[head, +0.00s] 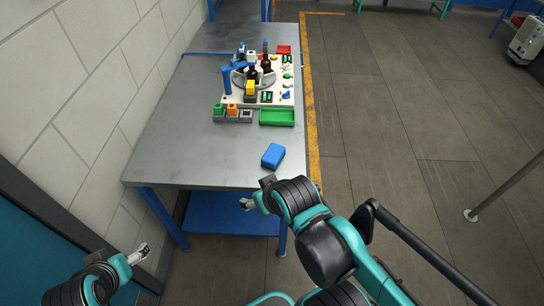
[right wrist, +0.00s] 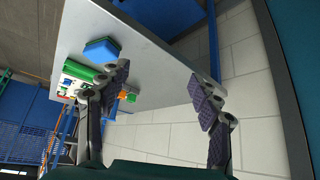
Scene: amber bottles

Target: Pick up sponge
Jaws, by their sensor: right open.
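The sponge, a blue block (head: 273,156), lies on the grey table near its front right corner. It also shows in the right wrist view (right wrist: 101,50), beyond one finger. My right gripper (head: 247,204) is in front of the table's front edge, apart from the sponge. In the right wrist view its two fingers (right wrist: 163,92) are spread wide with nothing between them. My left gripper (head: 142,252) is at the lower left, off the table, and too small to tell open from shut.
The grey table (head: 190,150) has a bare front left area. Behind the sponge are a green tray (head: 277,117), small colored bins (head: 232,114) and a board with dark bottles (head: 252,73). A block wall (head: 75,90) borders the left side. The floor to the right is mostly open.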

